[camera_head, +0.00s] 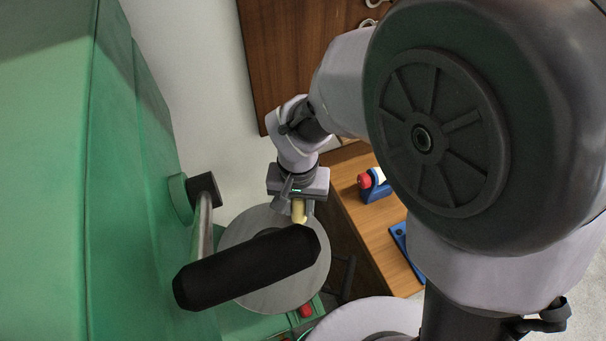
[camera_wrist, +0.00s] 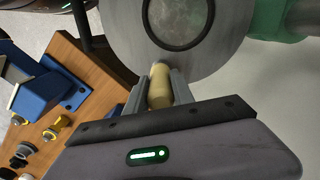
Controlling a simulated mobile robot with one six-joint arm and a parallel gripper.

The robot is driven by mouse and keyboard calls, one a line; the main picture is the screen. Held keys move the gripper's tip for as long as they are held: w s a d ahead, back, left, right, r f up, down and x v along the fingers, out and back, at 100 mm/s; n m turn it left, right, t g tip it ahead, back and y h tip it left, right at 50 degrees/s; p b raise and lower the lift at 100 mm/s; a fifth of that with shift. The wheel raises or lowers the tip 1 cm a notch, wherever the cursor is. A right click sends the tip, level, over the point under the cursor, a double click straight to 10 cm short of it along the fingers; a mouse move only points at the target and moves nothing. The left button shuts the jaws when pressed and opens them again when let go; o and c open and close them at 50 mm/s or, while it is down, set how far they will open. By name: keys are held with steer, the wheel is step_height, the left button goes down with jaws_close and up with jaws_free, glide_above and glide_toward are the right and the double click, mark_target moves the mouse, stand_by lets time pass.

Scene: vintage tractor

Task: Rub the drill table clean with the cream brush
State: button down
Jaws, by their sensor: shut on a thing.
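The cream brush (camera_wrist: 159,88) is held between the fingers of my gripper (camera_wrist: 159,92), which is shut on it. In the head view the brush (camera_head: 299,211) points down from my gripper (camera_head: 297,205) at the far edge of the drill table. The drill table (camera_head: 262,297) is a round grey metal disc, partly hidden in the head view by a black handle. In the wrist view the drill table (camera_wrist: 122,22) lies just beyond the brush tip, with a darker round centre (camera_wrist: 180,18). The tip overlaps the disc's rim; I cannot tell whether it touches.
The green drill body (camera_head: 60,180) fills the left of the head view. Its black handle (camera_head: 246,267) crosses over the drill table. A wooden bench (camera_head: 370,228) with a blue holder (camera_head: 376,190) stands to the right. In the wrist view, small fittings (camera_wrist: 55,128) lie on the bench.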

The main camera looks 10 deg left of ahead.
steer(key=shift+s+f, duration=0.1)
steer(key=shift+s, duration=0.55)
steer(key=shift+w, duration=0.15)
steer(key=shift+w+d, duration=0.1)
steer(key=shift+w, duration=0.8)
steer(key=shift+s, duration=0.1)
steer(key=shift+s, duration=0.95)
